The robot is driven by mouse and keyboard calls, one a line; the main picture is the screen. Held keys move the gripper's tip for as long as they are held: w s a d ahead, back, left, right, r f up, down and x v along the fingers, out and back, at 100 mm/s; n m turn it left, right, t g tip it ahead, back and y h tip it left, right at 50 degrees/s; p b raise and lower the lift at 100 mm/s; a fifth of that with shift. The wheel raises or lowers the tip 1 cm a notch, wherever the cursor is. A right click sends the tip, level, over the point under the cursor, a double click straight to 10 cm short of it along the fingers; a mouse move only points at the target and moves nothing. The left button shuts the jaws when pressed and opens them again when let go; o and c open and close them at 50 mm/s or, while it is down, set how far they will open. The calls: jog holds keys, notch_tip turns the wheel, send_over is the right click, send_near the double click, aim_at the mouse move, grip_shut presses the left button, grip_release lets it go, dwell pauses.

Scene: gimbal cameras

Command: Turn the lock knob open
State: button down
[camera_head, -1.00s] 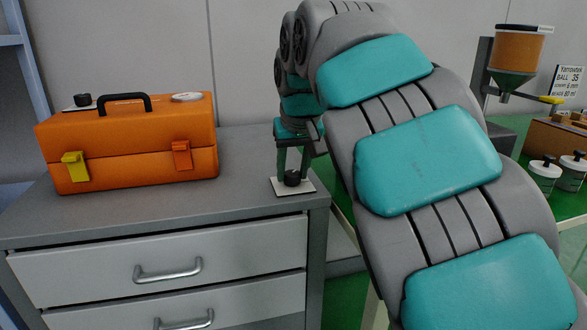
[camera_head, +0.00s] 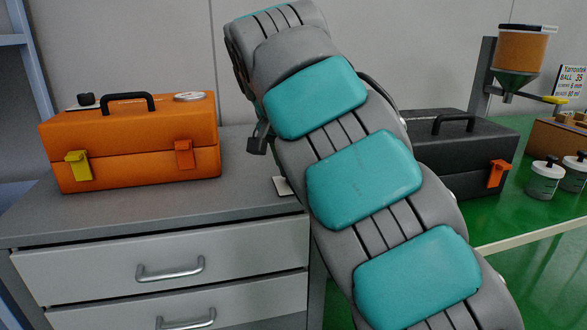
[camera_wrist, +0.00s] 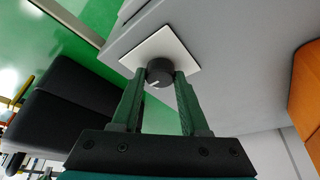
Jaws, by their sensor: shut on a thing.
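The lock knob (camera_wrist: 159,71) is a round black knob with a short white mark, on a square white plate (camera_wrist: 172,46). In the wrist view my gripper (camera_wrist: 160,80) has one finger on each side of the knob and is shut on it. The white mark points toward the gripper's palm, slightly left. In the head view, only a corner of the white plate (camera_head: 283,186) shows at the right end of the grey cabinet top (camera_head: 240,175). My arm hides the knob and gripper fingers there.
An orange toolbox (camera_head: 130,145) with a black handle, and a black knob on its lid (camera_head: 86,99), stands left on the cabinet. A dark grey toolbox (camera_head: 450,150) stands behind my arm, near a green-topped table (camera_head: 535,225) with jars and a dispenser. Bare cabinet top lies beside the orange toolbox.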

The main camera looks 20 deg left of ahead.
dwell(0.4)
jog(key=shift+c, duration=2.1)
grip_release()
jog(key=shift+r, duration=0.1)
